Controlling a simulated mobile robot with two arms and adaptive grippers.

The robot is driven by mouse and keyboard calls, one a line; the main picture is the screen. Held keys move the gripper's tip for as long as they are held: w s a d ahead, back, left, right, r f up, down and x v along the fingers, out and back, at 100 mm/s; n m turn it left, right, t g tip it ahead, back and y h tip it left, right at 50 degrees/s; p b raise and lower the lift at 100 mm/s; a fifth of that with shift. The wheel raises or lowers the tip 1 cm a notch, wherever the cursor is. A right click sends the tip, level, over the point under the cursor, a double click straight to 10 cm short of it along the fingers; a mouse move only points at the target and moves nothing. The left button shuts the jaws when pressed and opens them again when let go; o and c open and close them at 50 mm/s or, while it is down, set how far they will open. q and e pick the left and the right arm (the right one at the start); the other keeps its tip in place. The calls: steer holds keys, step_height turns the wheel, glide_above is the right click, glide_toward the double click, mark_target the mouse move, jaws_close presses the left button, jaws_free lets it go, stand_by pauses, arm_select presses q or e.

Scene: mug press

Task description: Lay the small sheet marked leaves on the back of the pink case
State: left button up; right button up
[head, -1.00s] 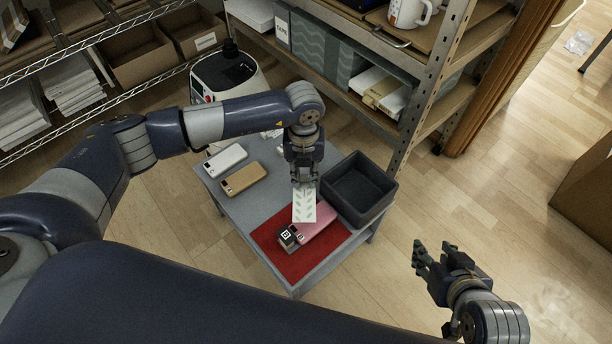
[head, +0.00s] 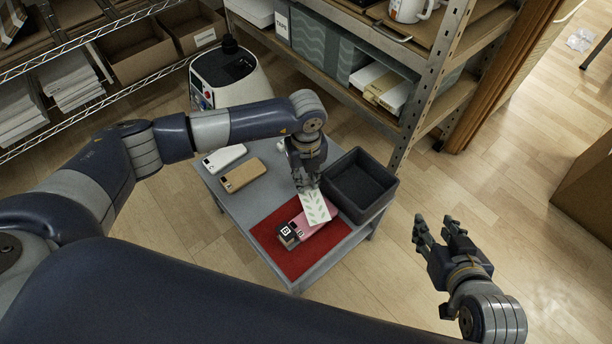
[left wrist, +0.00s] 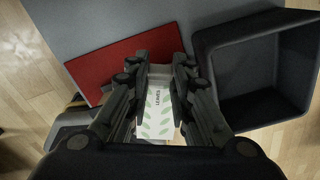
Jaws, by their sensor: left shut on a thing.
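The small sheet marked leaves (head: 314,207) is white with green leaf prints; its word LEAVES is readable on the sheet in the left wrist view (left wrist: 158,112). My left gripper (head: 306,186) is shut on one end of the sheet and holds it over the pink case. The pink case (head: 318,229) lies on the red mat (head: 272,240), partly hidden by the sheet. I cannot tell whether the sheet touches the case. A small block with black-and-white markers (head: 289,236) sits at the case's left end. My right gripper (head: 445,232) is open and empty, off to the right above the floor.
A dark grey bin (head: 361,184) stands on the grey table (head: 228,199) close to the right of my left gripper. A white case (head: 225,157) and a tan case (head: 243,175) lie at the table's left. Metal shelving (head: 425,95) rises behind the bin.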

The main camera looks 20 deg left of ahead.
arm_select(q)
step_height(320, 180, down, 3)
steer(key=shift+r+b, duration=0.2)
steer(key=shift+b, duration=0.9)
step_height(320, 180, down, 2)
steer(key=shift+f+b, duration=0.2)
steer(key=shift+b, duration=0.85)
steer(key=shift+f, duration=0.2)
arm_select(e)
steer(key=w+a+r+t+y, duration=0.2)
steer(key=r+t, duration=0.4)
steer(key=r, duration=0.4)
steer(key=w+a+r+t+y, duration=0.1)
steer(key=a+r+t+y, duration=0.1)
steer(key=r+t, duration=0.4)
steer(key=shift+w+r+n+t, duration=0.3)
steer(key=shift+w+r, duration=0.1)
steer(key=shift+r, duration=2.1)
arm_select(q)
steer(key=shift+f, duration=0.15)
arm_select(e)
steer(key=shift+s+r, duration=0.1)
steer(key=shift+r, duration=0.05)
arm_select(q)
steer(key=shift+b, duration=0.3)
arm_select(e)
steer(key=shift+s+r+t, duration=0.15)
steer(key=shift+r+t, duration=0.1)
steer(key=shift+t, duration=0.05)
